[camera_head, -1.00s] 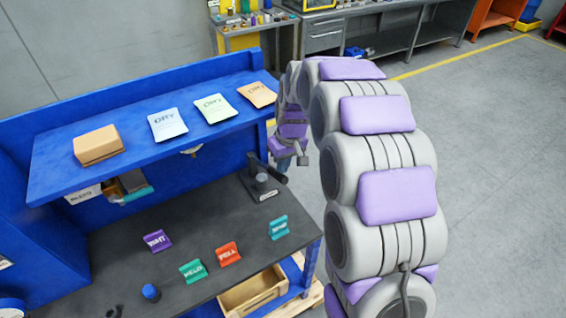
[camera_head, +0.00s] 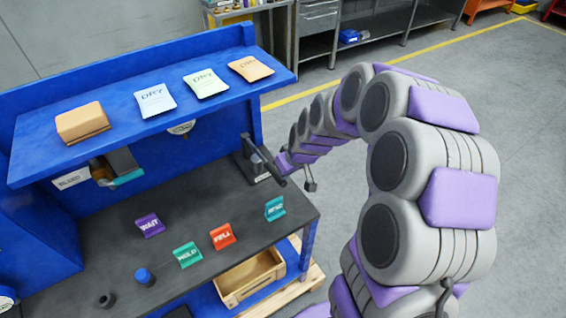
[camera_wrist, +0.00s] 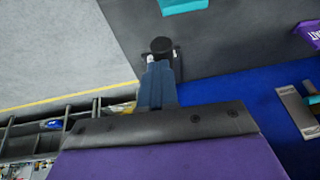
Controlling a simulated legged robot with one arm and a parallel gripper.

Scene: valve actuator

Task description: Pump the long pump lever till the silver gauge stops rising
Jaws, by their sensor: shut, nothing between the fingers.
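The black pump (camera_head: 257,165) with its long lever (camera_head: 272,166) stands at the right end of the dark bench top in the head view. My gripper (camera_head: 283,161) is at the lever, on its right side; I cannot tell if they touch. In the wrist view, my gripper (camera_wrist: 158,66) is shut with nothing between its fingers, and a dark round lever end (camera_wrist: 161,45) shows just past the fingertips. A round gauge (camera_head: 182,128) hangs under the blue shelf, mostly hidden by it. Its reading cannot be made out.
Purple, green, red and teal labels (camera_head: 222,236) stand on the bench top. A blue knob (camera_head: 144,276) sits near the front edge. Open floor lies to the right.

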